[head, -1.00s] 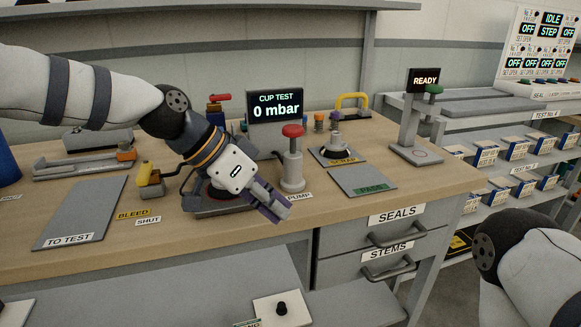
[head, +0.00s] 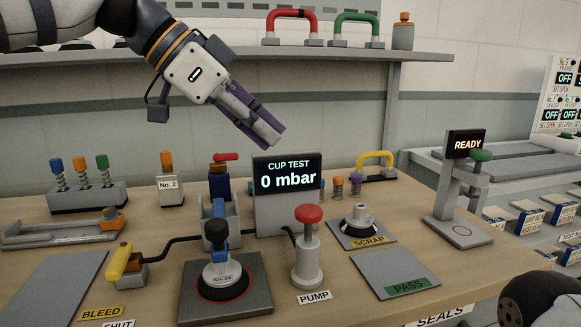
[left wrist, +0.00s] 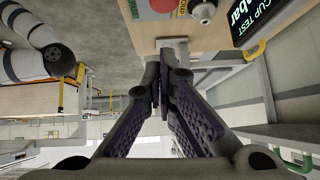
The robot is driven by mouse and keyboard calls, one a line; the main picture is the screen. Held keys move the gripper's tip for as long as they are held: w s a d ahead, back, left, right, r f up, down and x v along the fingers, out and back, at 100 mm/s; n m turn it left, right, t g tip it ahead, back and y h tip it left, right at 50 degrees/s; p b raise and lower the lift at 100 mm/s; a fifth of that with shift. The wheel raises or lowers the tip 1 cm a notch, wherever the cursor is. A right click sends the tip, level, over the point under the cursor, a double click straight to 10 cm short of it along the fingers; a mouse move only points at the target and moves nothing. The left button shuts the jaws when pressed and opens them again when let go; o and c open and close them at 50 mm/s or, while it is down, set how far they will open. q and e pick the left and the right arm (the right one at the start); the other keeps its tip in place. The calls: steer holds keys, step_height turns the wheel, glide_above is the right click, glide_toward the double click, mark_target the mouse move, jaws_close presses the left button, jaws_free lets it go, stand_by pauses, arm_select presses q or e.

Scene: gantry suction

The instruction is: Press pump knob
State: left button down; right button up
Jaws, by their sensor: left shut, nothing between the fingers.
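The pump (head: 306,262) is a pale grey cylinder standing on the bench, with a red mushroom knob (head: 309,214) on top and a PUMP label in front. My left gripper (head: 270,137) is shut and empty, well above the bench, up and to the left of the knob and apart from it. Its closed fingers (left wrist: 163,75) point down and right in the head view. The gauge screen (head: 288,180) behind the pump reads CUP TEST 0 mbar. My right gripper is out of view.
A yellow bleed lever (head: 120,261) stands farther left. A SCRAP pad (head: 383,239) and a PASS pad (head: 420,268) lie to the right. A shelf (head: 350,57) crosses behind my left gripper.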

arm_select(q)
glide_above(305, 212)
steer(key=f, duration=0.6)
steer(key=shift+s+d+f, duration=0.1)
steer(key=shift+s+f, duration=0.1)
steer(key=shift+f, duration=0.1)
step_height(305, 212, down, 2)
steer(key=shift+w+f, duration=0.1)
steer(key=shift+f, duration=0.8)
steer(key=shift+w, duration=0.1)
